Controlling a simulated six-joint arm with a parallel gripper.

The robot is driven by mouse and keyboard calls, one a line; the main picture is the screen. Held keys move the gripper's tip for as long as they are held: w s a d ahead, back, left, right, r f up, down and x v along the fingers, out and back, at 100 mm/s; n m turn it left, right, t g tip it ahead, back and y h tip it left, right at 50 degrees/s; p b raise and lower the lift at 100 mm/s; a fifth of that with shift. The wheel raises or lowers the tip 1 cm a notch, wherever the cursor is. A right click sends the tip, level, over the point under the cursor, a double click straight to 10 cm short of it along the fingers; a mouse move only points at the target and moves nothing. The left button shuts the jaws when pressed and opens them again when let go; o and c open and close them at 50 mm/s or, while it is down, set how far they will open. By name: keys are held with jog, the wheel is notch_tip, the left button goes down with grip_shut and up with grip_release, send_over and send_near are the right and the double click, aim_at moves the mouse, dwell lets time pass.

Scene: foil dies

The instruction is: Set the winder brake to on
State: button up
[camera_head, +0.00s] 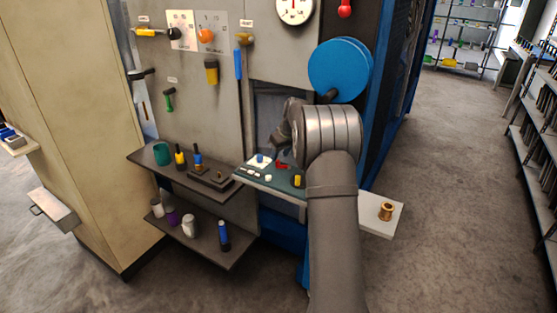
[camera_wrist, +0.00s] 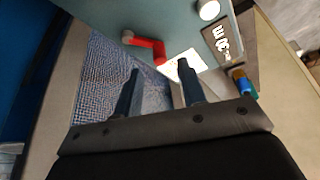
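A red bent lever (camera_head: 281,165) sits on the teal shelf top (camera_head: 262,184) beside a white label plate. It also shows in the wrist view (camera_wrist: 152,44), ahead of the fingers. I cannot read a name on it, so I cannot tell for certain that it is the winder brake. My gripper (camera_wrist: 158,66) is open and empty, its two dark fingers apart, with the lever beyond their tips. In the head view my gripper (camera_head: 280,138) is above the back of the teal shelf, partly hidden by my wrist. The large blue disc (camera_head: 338,68) is above my wrist.
In the wrist view a white round knob (camera_wrist: 209,9), a dark display (camera_wrist: 221,40) and a blue and yellow cylinder (camera_wrist: 243,82) are near. Dark shelves (camera_head: 180,172) with bottles stand left. A copper spool (camera_head: 386,211) sits on a white ledge right.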

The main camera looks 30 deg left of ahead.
aim_at(278, 160)
jog(key=shift+x, duration=1.85)
grip_shut()
